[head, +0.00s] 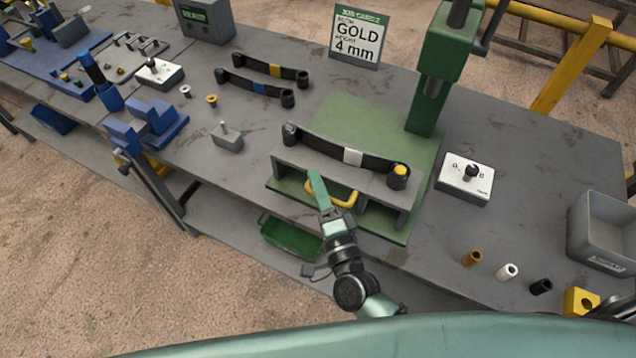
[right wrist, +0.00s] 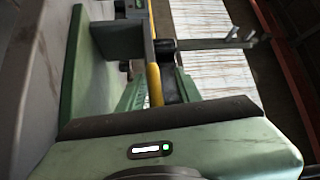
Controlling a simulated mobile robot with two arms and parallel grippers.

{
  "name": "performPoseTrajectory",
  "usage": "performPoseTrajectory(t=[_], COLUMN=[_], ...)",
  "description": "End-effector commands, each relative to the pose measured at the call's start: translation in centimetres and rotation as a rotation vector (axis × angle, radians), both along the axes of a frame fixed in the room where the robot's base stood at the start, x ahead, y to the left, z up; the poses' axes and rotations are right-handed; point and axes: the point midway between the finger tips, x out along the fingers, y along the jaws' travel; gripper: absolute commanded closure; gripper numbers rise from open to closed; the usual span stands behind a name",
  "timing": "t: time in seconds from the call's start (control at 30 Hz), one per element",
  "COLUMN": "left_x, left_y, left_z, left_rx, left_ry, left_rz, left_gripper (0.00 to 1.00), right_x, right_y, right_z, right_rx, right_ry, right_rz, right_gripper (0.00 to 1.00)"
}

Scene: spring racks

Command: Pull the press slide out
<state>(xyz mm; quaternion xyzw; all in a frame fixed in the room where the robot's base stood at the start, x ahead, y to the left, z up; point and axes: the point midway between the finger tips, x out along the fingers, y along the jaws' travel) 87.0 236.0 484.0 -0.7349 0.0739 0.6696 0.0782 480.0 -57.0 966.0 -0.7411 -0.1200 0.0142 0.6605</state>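The green press (head: 430,100) stands on the bench with a green base plate. At its front, a grey slide-like fixture (head: 290,168) carries a dark leaf spring (head: 325,148) with a white band and a yellow-topped end. A yellow handle (head: 346,198) sits at the front of the fixture; it also shows in the right wrist view (right wrist: 154,84). My right gripper (head: 314,180) is at the left part of this handle. In the right wrist view the handle lies between the fingers, which look closed against it. The gripper hides part of the handle. My left gripper is out of view.
A white switch box (head: 464,180) sits right of the press, with small bushings (head: 507,271) and a grey bin (head: 603,232) beyond. A grey block with a pin (head: 227,138) stands left. A green bin (head: 290,238) is below the bench edge. A job card (head: 358,37) reads gold, 4 mm.

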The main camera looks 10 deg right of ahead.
Motion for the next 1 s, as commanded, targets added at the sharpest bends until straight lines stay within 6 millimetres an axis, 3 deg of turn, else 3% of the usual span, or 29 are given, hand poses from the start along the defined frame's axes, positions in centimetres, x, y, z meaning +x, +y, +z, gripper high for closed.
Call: performPoseTrajectory(t=[0.27,0.7,1.0], left_x=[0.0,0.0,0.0], left_y=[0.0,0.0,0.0], left_z=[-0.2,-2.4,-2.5], left_rx=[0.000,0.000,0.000], left_ry=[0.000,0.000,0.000], left_rz=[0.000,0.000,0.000], left_gripper=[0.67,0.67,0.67], right_x=[-0.4,-6.8,-7.6], right_y=[-0.1,-1.3,-1.5], right_z=[-0.4,-1.4,-1.2], right_rx=[-0.001,-0.001,-0.001], right_ry=[0.005,0.004,0.002], right_rz=[0.000,0.002,0.001], right_gripper=[0.66,0.66,0.66])
